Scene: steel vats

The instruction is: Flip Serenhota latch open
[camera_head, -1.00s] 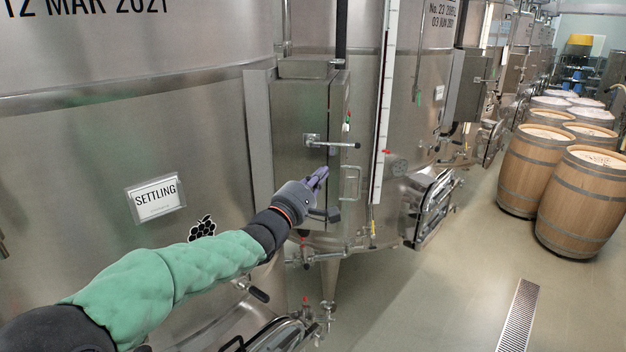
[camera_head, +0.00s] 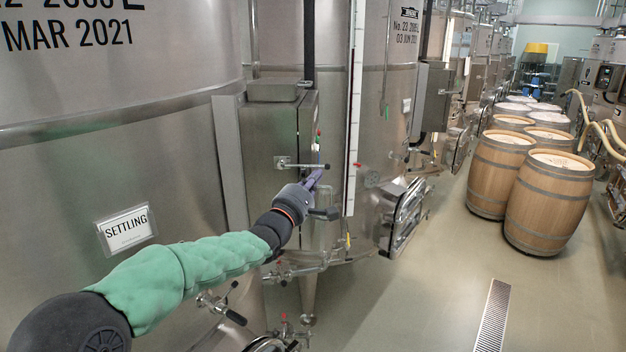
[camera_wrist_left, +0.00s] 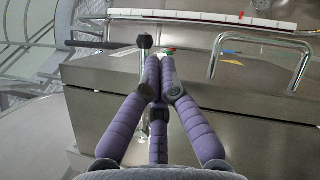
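A steel box (camera_head: 270,145) is mounted on the front of a steel vat. Its latch (camera_head: 303,166) is a metal bar lying roughly level, with a dark knob at its right end. I see no Serenhota name that I can read. My left gripper (camera_head: 315,178) is just below the latch's knob end. In the left wrist view, its purple fingers (camera_wrist_left: 160,75) come together at the tips, with nothing visible between them. The latch's dark knob (camera_wrist_left: 144,42) shows just beyond the fingertips, and the left finger hides part of its rod. I cannot tell whether they touch. My right gripper is out of view.
A U-shaped steel handle (camera_wrist_left: 262,50) is to the right of the fingers. A white level gauge (camera_head: 354,110) stands right of the box. Pipes and a hatch (camera_head: 405,215) jut out lower down. Wooden barrels (camera_head: 548,200) stand at right; the floor before them is clear.

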